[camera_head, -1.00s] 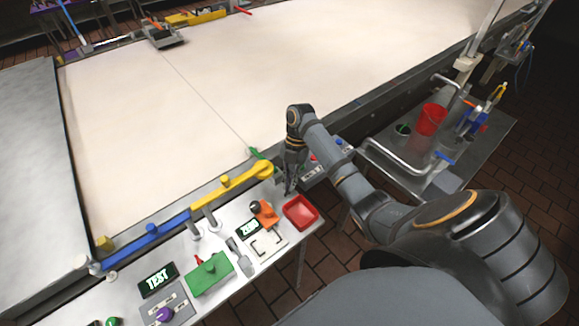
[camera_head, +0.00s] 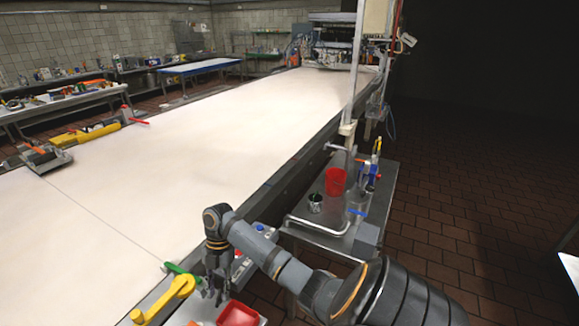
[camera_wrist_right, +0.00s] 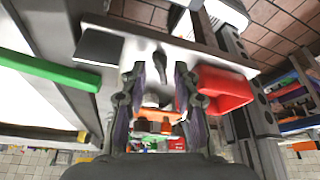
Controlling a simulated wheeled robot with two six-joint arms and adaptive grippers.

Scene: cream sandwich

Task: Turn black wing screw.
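My right gripper (camera_head: 213,292) points down over the front edge of the work table, between the yellow lever and the red tray. In the right wrist view my right gripper (camera_wrist_right: 160,72) is open, with its two fingers clearly apart. A small dark part (camera_wrist_right: 160,66) shows in the gap between the fingertips; it may be the black wing screw, but I cannot tell for sure, nor whether a finger touches it. In the head view the gripper hides that spot. My left gripper is not in view.
The red tray (camera_head: 238,315) is close to the right of the gripper. A yellow lever (camera_head: 172,294) and a green handle (camera_head: 182,270) lie to its left. A side table with a red bucket (camera_head: 335,181) and bent pipes stands to the right.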

